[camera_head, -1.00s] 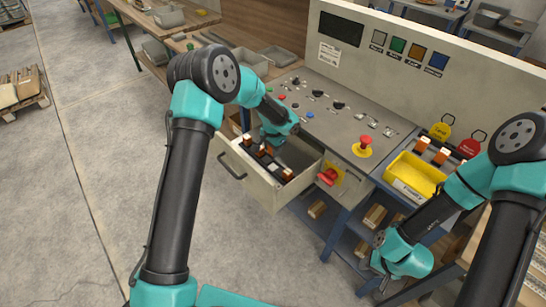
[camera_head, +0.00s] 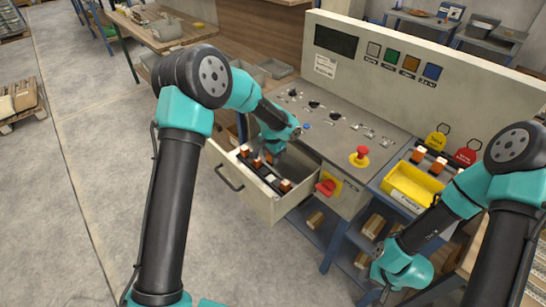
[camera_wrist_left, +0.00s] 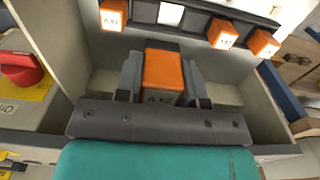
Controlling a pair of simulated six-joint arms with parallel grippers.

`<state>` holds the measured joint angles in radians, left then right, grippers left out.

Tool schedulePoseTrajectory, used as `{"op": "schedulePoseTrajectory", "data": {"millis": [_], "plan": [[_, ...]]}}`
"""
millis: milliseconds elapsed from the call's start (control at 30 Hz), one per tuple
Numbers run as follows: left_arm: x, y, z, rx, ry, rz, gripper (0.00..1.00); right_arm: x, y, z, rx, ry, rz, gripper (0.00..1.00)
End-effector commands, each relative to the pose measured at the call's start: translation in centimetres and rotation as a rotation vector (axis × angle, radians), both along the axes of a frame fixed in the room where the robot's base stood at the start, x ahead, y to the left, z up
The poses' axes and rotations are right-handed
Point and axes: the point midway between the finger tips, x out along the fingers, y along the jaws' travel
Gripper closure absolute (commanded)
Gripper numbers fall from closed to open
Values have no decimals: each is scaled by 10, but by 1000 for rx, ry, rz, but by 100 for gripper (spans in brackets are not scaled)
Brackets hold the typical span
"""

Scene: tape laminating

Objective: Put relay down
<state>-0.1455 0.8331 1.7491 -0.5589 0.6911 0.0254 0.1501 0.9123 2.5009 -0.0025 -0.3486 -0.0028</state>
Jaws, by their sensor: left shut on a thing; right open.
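My left gripper (camera_head: 272,150) is inside the open drawer (camera_head: 240,192), behind the rail of relays. In the left wrist view its fingers are shut on an orange relay (camera_wrist_left: 163,72), between the rail and the gripper body. The held relay is apart from the rail; whether it touches the drawer floor I cannot tell. The dark rail (camera_wrist_left: 195,22) holds several orange-and-white relays and one white spot without an orange relay (camera_wrist_left: 170,14). The rail also shows along the drawer front in the head view (camera_head: 272,178). My right gripper (camera_head: 386,290) is open at the lower right, partly cut off.
A control panel with a red button (camera_head: 359,155) stands behind the drawer, with a red-and-yellow switch (camera_head: 327,186) beside it. A yellow bin (camera_head: 412,187) sits to the right, with more relays (camera_head: 430,160) behind it. Drawer walls close in the left gripper.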

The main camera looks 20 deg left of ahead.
Motion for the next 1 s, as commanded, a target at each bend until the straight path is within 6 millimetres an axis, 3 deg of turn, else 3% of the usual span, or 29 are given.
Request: {"op": "schedulePoseTrajectory", "data": {"millis": [300,533,733,1000], "plan": [[-79,-33,83,-3,-4,-4,89,0,0,0,0,0,0,57],[-150,-47,128,-2,-3,-3,89,0,0,0,0,0,0,57],[-195,-49,149,0,-1,-2,89,0,0,0,0,0,0,57],[-208,-49,152,2,1,2,89,0,0,0,0,0,0,57]]}}
